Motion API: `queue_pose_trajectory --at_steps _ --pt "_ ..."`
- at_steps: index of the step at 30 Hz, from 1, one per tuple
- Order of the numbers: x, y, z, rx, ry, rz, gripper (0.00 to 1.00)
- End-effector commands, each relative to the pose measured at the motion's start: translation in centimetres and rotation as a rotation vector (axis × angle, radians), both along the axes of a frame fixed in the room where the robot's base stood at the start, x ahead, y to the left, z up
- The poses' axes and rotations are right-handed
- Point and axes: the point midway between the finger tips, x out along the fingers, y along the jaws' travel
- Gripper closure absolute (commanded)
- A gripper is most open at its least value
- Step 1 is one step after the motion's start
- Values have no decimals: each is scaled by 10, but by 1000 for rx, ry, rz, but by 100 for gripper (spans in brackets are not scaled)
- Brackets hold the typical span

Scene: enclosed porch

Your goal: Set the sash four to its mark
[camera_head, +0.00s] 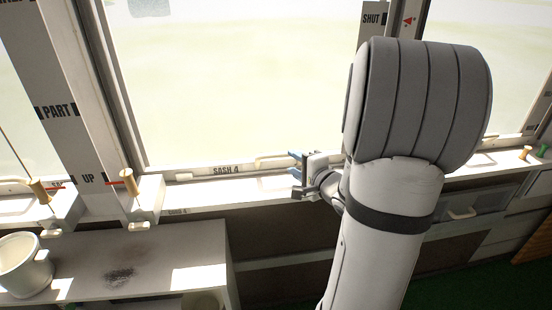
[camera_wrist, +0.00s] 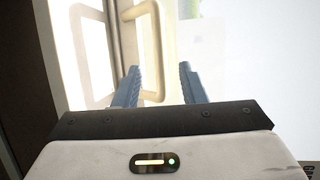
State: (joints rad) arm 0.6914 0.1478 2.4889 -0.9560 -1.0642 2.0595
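Sash four is the large window pane in the middle, with its bottom rail (camera_head: 226,170) labelled "SASH 4" low at the sill. A tan bar handle (camera_head: 272,159) stands on that rail; it also shows in the wrist view (camera_wrist: 155,45). My gripper (camera_head: 296,171) is at the rail, just right of the handle in the head view. Its blue fingers are apart in the wrist view (camera_wrist: 158,78), with the handle's near end between or just beyond them; contact cannot be told. The left post (camera_head: 55,110) reads "PART" and "UP", with a red line beside "UP".
The right post (camera_head: 374,20) reads "SHUT", with a red arrow beside it. Wooden pegs (camera_head: 128,182) stand on ledges at the left. A white pot (camera_head: 22,264) sits on a low bench (camera_head: 150,255). Drawers (camera_head: 478,203) are under the sill at right.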

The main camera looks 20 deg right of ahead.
Motion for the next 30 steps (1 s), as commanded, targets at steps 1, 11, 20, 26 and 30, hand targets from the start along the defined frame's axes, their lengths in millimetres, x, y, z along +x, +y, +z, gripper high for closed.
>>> queue_pose_trajectory --at_steps 1,11,20,26,30 --pt "5 1 -2 4 -1 4 62" --pt "55 8 -10 2 -1 5 62" --pt "72 9 -13 1 0 1 62" --pt "71 9 -13 1 -1 0 65" --pt "71 9 -13 1 -1 0 76"
